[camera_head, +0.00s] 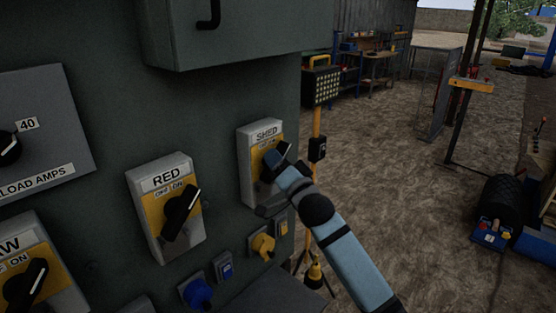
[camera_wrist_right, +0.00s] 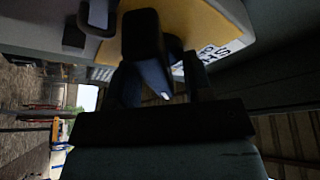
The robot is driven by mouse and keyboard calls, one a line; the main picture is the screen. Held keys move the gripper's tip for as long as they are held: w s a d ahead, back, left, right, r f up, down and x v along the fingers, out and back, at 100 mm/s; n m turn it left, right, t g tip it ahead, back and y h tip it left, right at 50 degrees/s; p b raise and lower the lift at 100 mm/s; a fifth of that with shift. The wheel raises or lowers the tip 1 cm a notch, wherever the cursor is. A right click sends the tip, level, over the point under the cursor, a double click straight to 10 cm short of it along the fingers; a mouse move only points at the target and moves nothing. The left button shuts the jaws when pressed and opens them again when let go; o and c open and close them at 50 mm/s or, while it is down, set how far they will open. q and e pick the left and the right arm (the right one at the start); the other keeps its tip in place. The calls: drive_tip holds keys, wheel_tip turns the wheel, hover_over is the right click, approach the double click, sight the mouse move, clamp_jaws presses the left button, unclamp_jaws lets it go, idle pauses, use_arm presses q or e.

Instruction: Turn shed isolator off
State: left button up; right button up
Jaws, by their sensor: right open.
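The shed isolator (camera_head: 261,132) is a grey box with a yellow plate labelled SHED, mounted on the dark panel in the middle of the head view. Its dark rotary handle is mostly hidden behind my right gripper (camera_head: 274,165), which is at the front of the box. In the right wrist view, the isolator's yellow plate (camera_wrist_right: 205,18) fills the top, and a dark handle (camera_wrist_right: 142,35) stands close to the fingers of my right gripper (camera_wrist_right: 160,88). The jaws are open; I cannot tell whether they touch the handle. My left gripper is not in view.
A RED isolator (camera_head: 167,205) and another isolator (camera_head: 30,268) are on the panel to the left. Blue (camera_head: 196,293) and yellow (camera_head: 263,246) sockets sit below. A work light (camera_head: 321,87) on a yellow stand is just behind the panel edge. Open ground lies to the right.

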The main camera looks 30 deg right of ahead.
clamp_jaws()
